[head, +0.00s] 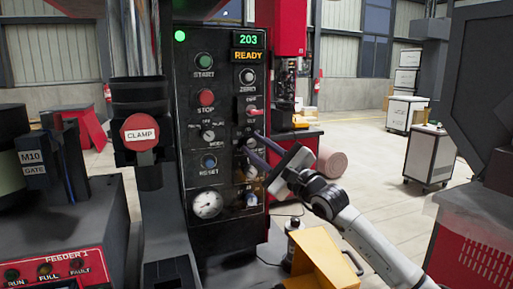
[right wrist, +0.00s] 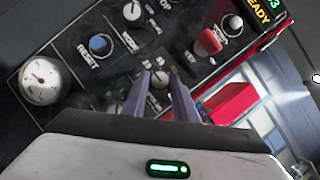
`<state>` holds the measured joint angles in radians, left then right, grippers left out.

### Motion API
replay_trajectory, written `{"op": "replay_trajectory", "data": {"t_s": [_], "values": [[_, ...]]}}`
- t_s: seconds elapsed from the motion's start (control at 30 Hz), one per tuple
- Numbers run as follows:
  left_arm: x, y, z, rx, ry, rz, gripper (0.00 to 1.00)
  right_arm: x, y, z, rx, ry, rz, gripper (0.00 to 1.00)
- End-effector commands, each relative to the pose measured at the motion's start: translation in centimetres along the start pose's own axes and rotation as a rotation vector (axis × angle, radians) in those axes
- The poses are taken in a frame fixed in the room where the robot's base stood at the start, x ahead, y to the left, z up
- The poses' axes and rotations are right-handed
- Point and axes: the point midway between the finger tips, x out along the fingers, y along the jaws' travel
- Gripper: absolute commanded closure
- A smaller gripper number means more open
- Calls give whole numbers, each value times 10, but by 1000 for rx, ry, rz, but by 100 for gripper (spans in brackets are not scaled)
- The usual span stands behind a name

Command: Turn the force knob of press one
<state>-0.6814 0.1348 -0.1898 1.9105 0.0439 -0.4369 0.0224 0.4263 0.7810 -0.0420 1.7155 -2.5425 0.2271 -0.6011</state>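The press control panel (head: 222,160) is black and upright, with a green 203 readout (head: 248,40) and a yellow READY display. My right gripper (head: 253,141) reaches from the right to the panel's right column, fingers apart and pointing at the panel. In the right wrist view, a small pale knob (right wrist: 160,77) shows between the two fingertips (right wrist: 160,74). I cannot tell whether they touch it. Its label is too small to read, so I cannot confirm it is the force knob. The fingers partly hide nearby controls in the head view. My left gripper is not in view.
Near the fingers are a red switch (head: 251,112), a ZERO knob (head: 248,76), a blue RESET button (head: 209,162) and a gauge (head: 207,204). A red CLAMP disc (head: 140,132) stands left of the panel. A yellow bracket (head: 322,262) is below my right arm.

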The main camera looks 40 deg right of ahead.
Motion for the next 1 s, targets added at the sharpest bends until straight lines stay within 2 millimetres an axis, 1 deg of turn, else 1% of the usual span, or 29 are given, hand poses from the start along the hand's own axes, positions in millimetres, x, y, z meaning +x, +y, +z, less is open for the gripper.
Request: {"op": "replay_trajectory", "data": {"t_s": [0.17,0.37,0.5,0.63,0.77,1.0], "values": [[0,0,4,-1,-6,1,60,0,1,0,10,0,-2,96],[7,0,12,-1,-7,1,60,-1,4,-1,70,-4,-28,96],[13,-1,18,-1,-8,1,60,0,6,-1,151,-8,-64,96],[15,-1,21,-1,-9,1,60,0,6,0,249,-10,-107,96],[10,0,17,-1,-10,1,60,1,5,2,352,-11,-152,96],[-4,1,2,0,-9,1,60,2,6,3,523,-14,-228,96]]}}
